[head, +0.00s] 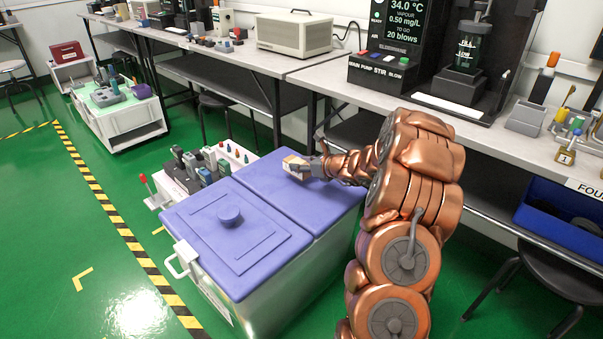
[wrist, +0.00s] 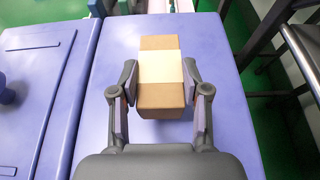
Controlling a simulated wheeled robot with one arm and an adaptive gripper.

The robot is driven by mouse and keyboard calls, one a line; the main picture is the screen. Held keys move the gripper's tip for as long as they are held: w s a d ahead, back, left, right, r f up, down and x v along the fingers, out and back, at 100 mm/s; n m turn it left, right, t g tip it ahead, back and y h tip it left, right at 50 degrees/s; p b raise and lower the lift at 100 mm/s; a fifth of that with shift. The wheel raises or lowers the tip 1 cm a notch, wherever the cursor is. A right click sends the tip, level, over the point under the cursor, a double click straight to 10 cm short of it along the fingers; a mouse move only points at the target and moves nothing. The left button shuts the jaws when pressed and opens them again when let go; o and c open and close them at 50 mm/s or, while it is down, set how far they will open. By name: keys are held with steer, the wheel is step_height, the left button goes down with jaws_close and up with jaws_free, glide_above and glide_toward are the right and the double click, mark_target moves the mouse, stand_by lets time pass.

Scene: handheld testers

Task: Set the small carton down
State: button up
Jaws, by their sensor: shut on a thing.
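The small carton (wrist: 162,98) is a brown box with a pale band around it. In the wrist view it sits between the two fingers of my gripper (wrist: 160,85), which is shut on its sides. In the head view the carton (head: 295,165) shows at the end of my copper arm, over the right-hand lid (head: 270,185) of the purple-topped chest. My gripper (head: 305,168) partly covers it there. I cannot tell whether the carton's underside touches the lid.
The chest's left lid (head: 215,245) has a round knob and is otherwise bare. Handheld devices (head: 200,165) stand in a tray behind the chest. A long bench (head: 400,95) with instruments runs along the right. A stool (head: 560,270) stands at lower right. Green floor is open at left.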

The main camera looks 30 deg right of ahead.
steer(key=shift+w+d+f, duration=0.1)
steer(key=shift+w+d, duration=0.05)
steer(key=shift+w, duration=0.15)
steer(key=shift+f+b, duration=0.95)
steer(key=shift+f, duration=0.7)
steer(key=shift+f, duration=0.1)
steer(key=o, duration=1.3)
steer(key=shift+o, duration=0.2)
steer(key=shift+s+r, duration=0.25)
steer(key=shift+s, duration=0.05)
steer(key=p+v, duration=0.3)
steer(key=v, duration=0.8)
steer(key=shift+s, duration=0.25)
